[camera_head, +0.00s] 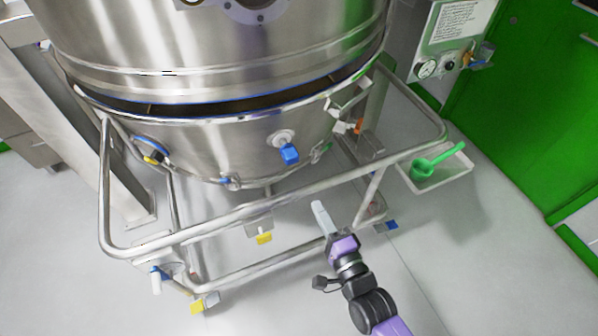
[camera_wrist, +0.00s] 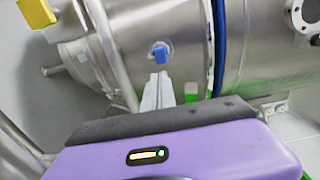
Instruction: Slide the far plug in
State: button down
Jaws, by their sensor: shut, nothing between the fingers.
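A blue-ended plug (camera_head: 289,153) sits in a round metal port on the front of the steel bowl (camera_head: 230,140). Its blue end sticks out from the wall; how deep it sits I cannot tell. A second fitting (camera_head: 152,150), blue and yellow, is on the bowl's left side. Which one the task calls far is not clear from the pictures. My gripper (camera_head: 317,205) is shut and empty, in front of the bowl near the trolley's front rail. In the wrist view its pale fingers (camera_wrist: 158,80) point toward the blue plug (camera_wrist: 160,53), apart from it.
The trolley's tubular rail (camera_head: 240,222) runs around the bowl, between the bowl and my arm. Yellow (camera_head: 264,238) and blue (camera_head: 386,226) caster pedals are below. A white tray (camera_head: 452,178) with a green scoop (camera_head: 434,162) lies at right. The front floor is clear.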

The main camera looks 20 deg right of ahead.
aim_at(293, 162)
jog(key=w+p, duration=0.1)
jog(key=w, duration=1.3)
